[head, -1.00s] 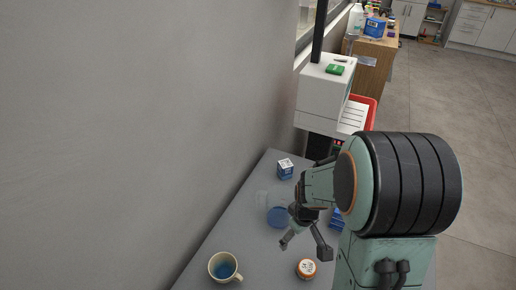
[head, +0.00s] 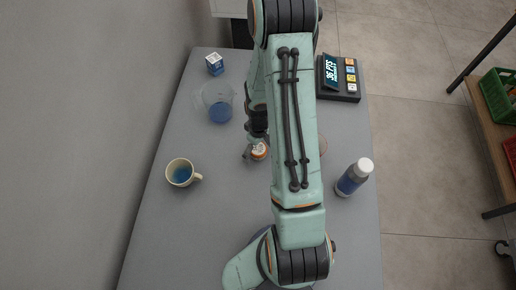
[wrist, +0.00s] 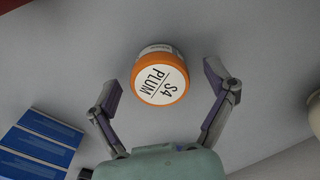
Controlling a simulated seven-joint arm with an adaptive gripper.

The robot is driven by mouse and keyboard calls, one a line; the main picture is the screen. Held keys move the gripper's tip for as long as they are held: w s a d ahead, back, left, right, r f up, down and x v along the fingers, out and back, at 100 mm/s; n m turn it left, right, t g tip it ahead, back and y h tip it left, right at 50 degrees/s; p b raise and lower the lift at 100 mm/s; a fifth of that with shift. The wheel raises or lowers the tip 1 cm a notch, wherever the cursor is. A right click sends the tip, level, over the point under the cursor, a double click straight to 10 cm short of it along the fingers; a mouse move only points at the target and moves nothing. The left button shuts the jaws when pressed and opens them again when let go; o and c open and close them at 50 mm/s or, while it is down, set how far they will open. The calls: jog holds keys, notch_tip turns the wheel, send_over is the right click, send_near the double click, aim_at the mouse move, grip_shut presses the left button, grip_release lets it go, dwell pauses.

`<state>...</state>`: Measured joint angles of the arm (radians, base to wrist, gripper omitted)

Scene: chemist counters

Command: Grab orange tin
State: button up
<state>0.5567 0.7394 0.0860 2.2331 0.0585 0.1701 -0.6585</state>
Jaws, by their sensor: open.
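The orange tin (head: 260,152) stands on the grey counter near the middle in the head view, partly hidden by my arm. In the wrist view the orange tin (wrist: 160,75) shows its white lid, marked "S4 PLUM", with an orange rim. My gripper (wrist: 163,86) is open, with one finger on each side of the tin in that view. Gaps show between the fingers and the tin. In the head view my gripper (head: 256,143) is right at the tin, mostly behind my arm.
A cream mug (head: 180,173) with blue liquid stands left of the tin. A clear beaker (head: 219,105) and a small blue box (head: 214,64) stand behind. A bottle (head: 354,177) and a dark keypad device (head: 340,78) are on the right. A blue striped object (wrist: 40,145) is at lower left in the wrist view.

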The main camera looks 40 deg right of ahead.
jog(key=c, duration=1.2)
jog(key=shift+c, duration=0.2)
